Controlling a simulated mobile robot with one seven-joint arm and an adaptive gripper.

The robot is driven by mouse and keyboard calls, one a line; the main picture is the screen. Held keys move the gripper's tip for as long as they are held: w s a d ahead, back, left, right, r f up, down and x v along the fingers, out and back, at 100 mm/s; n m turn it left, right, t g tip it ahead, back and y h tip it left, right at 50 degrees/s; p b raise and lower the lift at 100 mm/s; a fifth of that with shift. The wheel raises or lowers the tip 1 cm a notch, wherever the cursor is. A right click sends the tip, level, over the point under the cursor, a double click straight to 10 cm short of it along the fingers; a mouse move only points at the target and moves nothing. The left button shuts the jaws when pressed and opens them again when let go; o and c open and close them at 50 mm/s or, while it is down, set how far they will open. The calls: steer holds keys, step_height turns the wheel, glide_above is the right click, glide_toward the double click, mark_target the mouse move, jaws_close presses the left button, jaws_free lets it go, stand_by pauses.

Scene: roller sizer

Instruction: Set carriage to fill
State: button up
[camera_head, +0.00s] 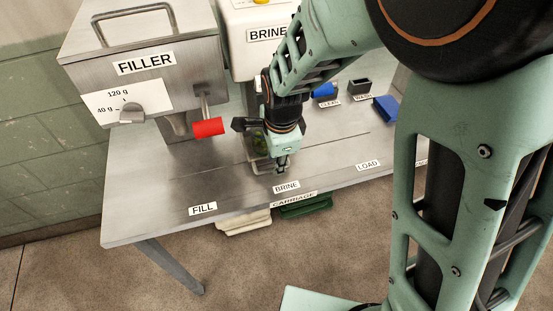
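The steel worktop (160,205) has a carriage track marked FILL (202,209) at the left, BRINE (286,187) in the middle and LOAD (368,165) at the right. A CARRIAGE label (293,199) is on the front edge. What looks like the carriage (257,164) is behind the BRINE mark, with a greenish jar-like thing (258,139) on it. My gripper (282,168) points down at its right front side and hides part of it. I cannot tell whether the fingers touch it or are open or shut.
The filler (145,65) with a red-handled lever (208,127) stands at the left, over the FILL side. The brine machine (248,45) is behind my arm. Blue items (386,108) and small dark bins (359,87) are at the right. The front left worktop is clear.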

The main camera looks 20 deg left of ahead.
step_height(320, 180, up, 9)
steer(key=s+d, duration=0.1)
steer(key=shift+s+r, duration=0.2)
steer(key=shift+s, duration=0.15)
